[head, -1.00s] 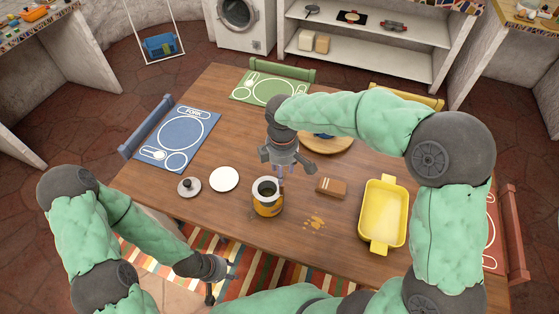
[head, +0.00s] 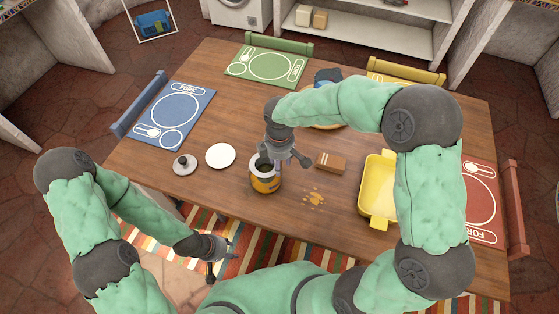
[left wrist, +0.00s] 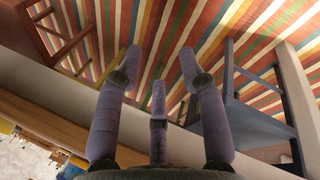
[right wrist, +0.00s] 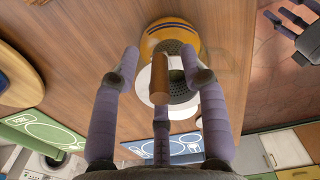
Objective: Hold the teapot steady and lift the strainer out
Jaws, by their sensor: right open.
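The yellow teapot (head: 265,183) with a pale rim stands upright near the table's front edge. In the right wrist view the teapot (right wrist: 166,30) shows the dark perforated strainer (right wrist: 180,84) inside its opening. A brown wooden handle (right wrist: 159,80) points up toward that camera, between the fingers. My right gripper (head: 284,160) is open just above the teapot, fingers spread around the handle; contact is not visible. My left gripper (head: 215,262) is off the table's front edge, low and left of the teapot. Its fingers (left wrist: 158,75) are spread and empty above the rug.
A grey lid (head: 184,165) and a white round plate (head: 220,155) lie left of the teapot. A brown block (head: 330,162) and a yellow dish (head: 373,200) are to the right. Yellowish spots (head: 313,196) mark the table. Placemats and chairs line the edges.

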